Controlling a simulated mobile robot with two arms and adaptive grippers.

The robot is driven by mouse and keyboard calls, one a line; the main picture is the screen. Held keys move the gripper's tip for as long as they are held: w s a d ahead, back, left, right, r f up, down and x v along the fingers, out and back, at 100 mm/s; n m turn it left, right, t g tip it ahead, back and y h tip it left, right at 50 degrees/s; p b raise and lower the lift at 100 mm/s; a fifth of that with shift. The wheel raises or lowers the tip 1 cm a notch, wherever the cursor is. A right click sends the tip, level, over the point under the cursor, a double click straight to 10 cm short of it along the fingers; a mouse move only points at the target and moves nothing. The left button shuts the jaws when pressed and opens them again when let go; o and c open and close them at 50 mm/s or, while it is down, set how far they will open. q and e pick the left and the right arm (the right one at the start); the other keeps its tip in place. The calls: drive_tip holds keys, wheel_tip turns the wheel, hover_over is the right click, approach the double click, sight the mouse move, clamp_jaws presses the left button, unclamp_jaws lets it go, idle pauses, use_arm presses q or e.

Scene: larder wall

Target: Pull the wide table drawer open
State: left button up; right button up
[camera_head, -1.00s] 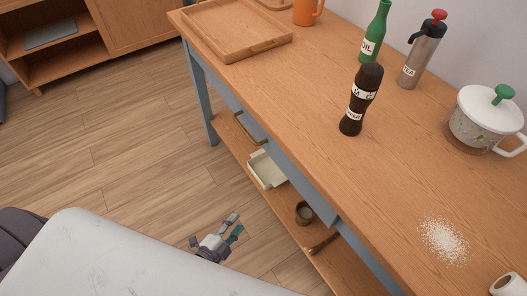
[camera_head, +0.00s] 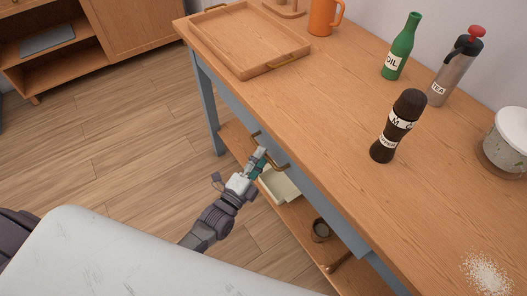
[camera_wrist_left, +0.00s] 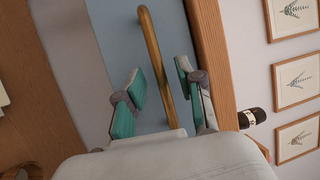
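The wide table drawer has a blue-grey front that shows in the left wrist view (camera_wrist_left: 112,35); it looks shut under the wooden tabletop. Its curved brass handle (camera_head: 284,166) is partly hidden by my gripper in the head view. My left gripper (camera_head: 260,162) is at the handle. In the left wrist view the handle (camera_wrist_left: 150,45) runs between the two teal-padded fingers of the gripper (camera_wrist_left: 161,74), with gaps on both sides. The fingers are open, not closed on it. My right gripper is not in view.
On the tabletop (camera_head: 330,110) stand a wooden tray (camera_head: 245,38), orange mug (camera_head: 323,17), green oil bottle (camera_head: 402,50), tea flask (camera_head: 452,72), dark grinder (camera_head: 393,135) and white lidded pot (camera_head: 508,140). A lower shelf holds a cream box (camera_head: 280,187). The floor left is clear.

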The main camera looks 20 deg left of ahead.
use_arm(q)
drive_tip(key=shift+x, duration=0.85)
clamp_jaws()
